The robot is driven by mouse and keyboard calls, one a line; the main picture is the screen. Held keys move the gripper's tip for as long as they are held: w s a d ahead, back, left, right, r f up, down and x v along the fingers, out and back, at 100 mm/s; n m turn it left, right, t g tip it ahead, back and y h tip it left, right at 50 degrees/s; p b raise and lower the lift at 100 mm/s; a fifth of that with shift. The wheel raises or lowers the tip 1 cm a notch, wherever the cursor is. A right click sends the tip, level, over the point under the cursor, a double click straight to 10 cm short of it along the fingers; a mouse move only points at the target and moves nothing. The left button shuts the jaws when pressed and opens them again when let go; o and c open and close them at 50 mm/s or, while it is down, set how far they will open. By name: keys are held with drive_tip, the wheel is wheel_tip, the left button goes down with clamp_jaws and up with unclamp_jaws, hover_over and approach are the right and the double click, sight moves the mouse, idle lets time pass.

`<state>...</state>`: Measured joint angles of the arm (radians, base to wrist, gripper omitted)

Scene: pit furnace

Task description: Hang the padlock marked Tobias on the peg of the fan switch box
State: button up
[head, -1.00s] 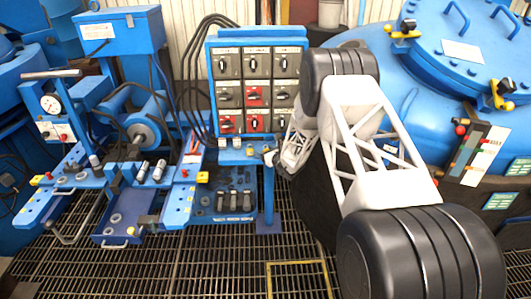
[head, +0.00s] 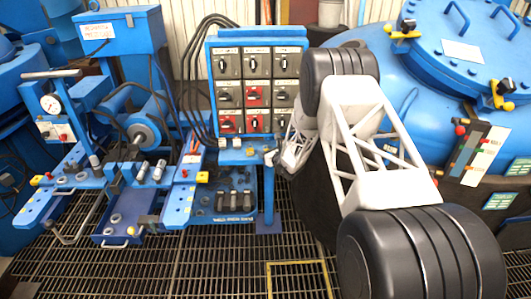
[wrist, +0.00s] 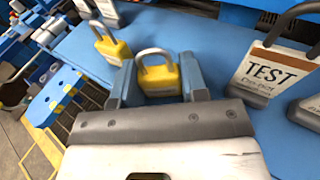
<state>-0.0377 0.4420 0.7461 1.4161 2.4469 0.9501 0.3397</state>
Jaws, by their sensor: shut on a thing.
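My gripper (wrist: 159,85) is shut on a yellow padlock (wrist: 158,78), whose steel shackle points up and away between the blue fingers. I cannot read a name on this padlock. A second yellow padlock (wrist: 112,50) is just to the left, with its shackle up. In the head view my gripper (head: 270,157) is small, at the shelf just below the panel of switch boxes (head: 256,92). The boxes are grey and red with rotary handles. Their labels are too small to read, so I cannot tell which is the fan box, and I cannot make out its peg.
The blue shelf (wrist: 85,45) lies beneath the padlocks. A white TEST tag (wrist: 268,72) stands close on the right, with another tag beside it. In the head view a blue workbench (head: 180,205) is to the left and a large blue vessel (head: 440,70) to the right.

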drive_tip(key=shift+r, duration=0.45)
idle(0.4)
drive_tip(key=shift+s, duration=0.15)
idle(0.3)
drive_tip(key=s, duration=0.6)
drive_tip(key=shift+s, duration=0.35)
idle(1.1)
idle(0.3)
